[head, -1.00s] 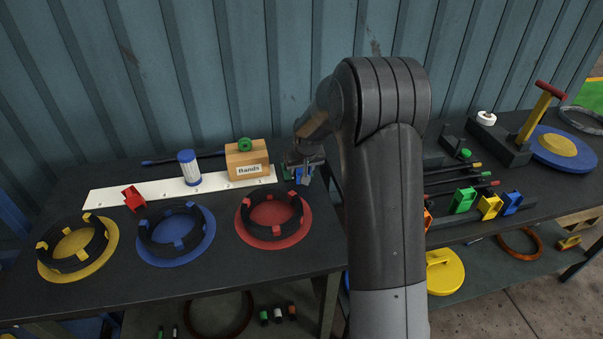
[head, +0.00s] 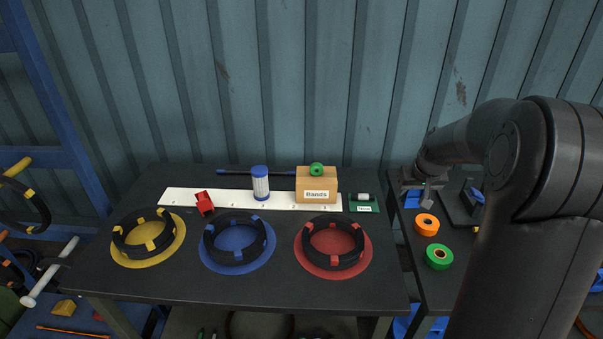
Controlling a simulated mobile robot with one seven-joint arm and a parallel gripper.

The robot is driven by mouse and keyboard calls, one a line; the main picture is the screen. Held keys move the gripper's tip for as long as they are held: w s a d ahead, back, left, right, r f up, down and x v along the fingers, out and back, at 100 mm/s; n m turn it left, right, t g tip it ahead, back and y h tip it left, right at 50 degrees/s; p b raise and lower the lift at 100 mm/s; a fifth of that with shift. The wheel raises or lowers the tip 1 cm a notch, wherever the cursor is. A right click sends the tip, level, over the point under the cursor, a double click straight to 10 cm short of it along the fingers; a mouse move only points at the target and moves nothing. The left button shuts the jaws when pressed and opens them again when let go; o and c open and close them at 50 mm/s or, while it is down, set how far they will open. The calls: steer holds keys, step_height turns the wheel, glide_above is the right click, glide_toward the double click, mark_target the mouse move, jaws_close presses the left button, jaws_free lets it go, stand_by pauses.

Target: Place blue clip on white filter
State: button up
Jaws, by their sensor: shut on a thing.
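The white filter (head: 261,186) is a white cylinder with blue ends. It stands upright on the white numbered strip (head: 235,197) near the back of the left table, left of the cardboard box. My gripper (head: 424,197) is to the right of the strip, by the gap between the tables, pointing down. It is shut on a blue piece, apparently the blue clip (head: 411,199), which shows at its left side. The clip is small and partly hidden by the fingers. The gripper is well apart from the filter.
A red clip (head: 204,203) sits left of the filter; the Bands box (head: 316,186) with a green roll stands right of it. A green tray (head: 363,206) lies at the strip's right end. Yellow, blue and red ringed discs fill the front.

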steer(key=w+a+r+n+y, duration=0.1)
steer(key=w+a+r+n, duration=0.25)
steer(key=a, duration=0.75)
steer(key=w+a+r+n+g+y, duration=0.15)
steer(key=w+a+r, duration=0.3)
steer(key=a, duration=0.55)
steer(key=w+a+r+n+t+y, duration=0.1)
steer(key=w+a+r+n, duration=0.25)
steer(key=a, duration=0.75)
glide_above(258, 168)
steer(key=shift+g+h, duration=0.25)
steer(key=shift+g, duration=0.1)
steer(key=f, duration=0.6)
steer(key=shift+s+d+f, duration=0.15)
steer(key=shift+d+f, duration=0.05)
steer(key=shift+f, duration=0.05)
steer(key=shift+a+f, duration=0.25)
steer(key=shift+f, duration=1.9)
steer(key=shift+f, duration=0.1)
steer(key=o, duration=0.9)
steer(key=shift+o, duration=0.2)
